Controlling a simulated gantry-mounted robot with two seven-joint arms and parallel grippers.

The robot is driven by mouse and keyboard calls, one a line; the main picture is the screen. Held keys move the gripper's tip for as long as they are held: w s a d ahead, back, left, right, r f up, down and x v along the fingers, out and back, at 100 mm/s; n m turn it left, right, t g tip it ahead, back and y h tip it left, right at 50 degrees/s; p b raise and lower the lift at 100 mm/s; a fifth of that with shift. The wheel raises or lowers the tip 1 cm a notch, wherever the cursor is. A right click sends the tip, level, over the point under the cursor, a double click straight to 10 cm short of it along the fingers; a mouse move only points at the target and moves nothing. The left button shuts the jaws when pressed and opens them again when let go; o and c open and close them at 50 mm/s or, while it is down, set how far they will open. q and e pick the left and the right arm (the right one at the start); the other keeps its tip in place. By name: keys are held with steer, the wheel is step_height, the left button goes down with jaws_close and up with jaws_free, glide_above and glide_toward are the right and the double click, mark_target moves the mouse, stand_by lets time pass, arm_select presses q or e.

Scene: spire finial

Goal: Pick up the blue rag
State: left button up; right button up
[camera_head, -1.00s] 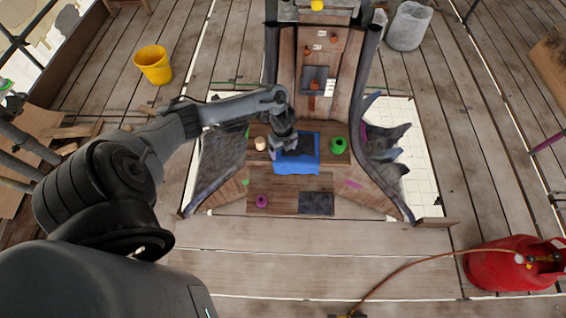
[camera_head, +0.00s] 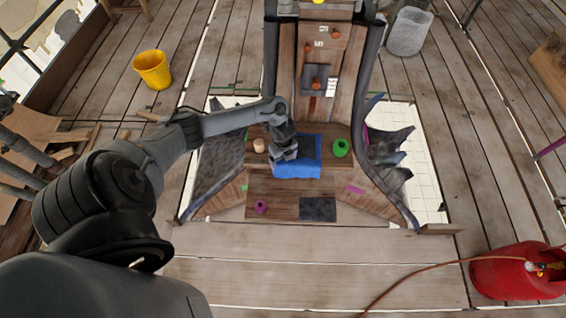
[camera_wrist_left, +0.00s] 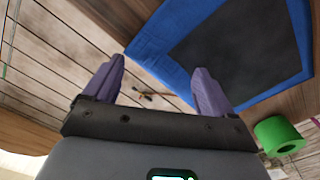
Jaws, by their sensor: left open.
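The blue rag (camera_head: 300,168) lies over the wooden step in the middle of the spire piece, its front part hanging over the step's edge. In the left wrist view the rag (camera_wrist_left: 163,36) shows as a blue border around a dark square (camera_wrist_left: 240,45). My left gripper (camera_head: 284,157) is at the rag's left part and hides some of it. In the left wrist view its two purple-grey fingers (camera_wrist_left: 160,65) are apart with nothing between them, and the rag is beyond the fingertips. I cannot tell whether they touch it. My right gripper is not in view.
A green roll (camera_head: 340,148) stands right of the rag, and a tan cylinder (camera_head: 259,145) stands left. A purple item (camera_head: 261,207) and dark slab (camera_head: 318,209) lie on the lower step. Dark curved side pieces (camera_head: 385,155) flank the steps. A red gas cylinder (camera_head: 515,272) lies front right.

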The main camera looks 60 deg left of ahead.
arm_select(q)
steer(key=shift+c, duration=0.5)
steer(key=c, duration=0.7)
steer(key=shift+f, duration=0.1)
jaws_close()
step_height(320, 180, up, 12)
steer(key=p, duration=1.1)
steer(key=shift+p, duration=0.35)
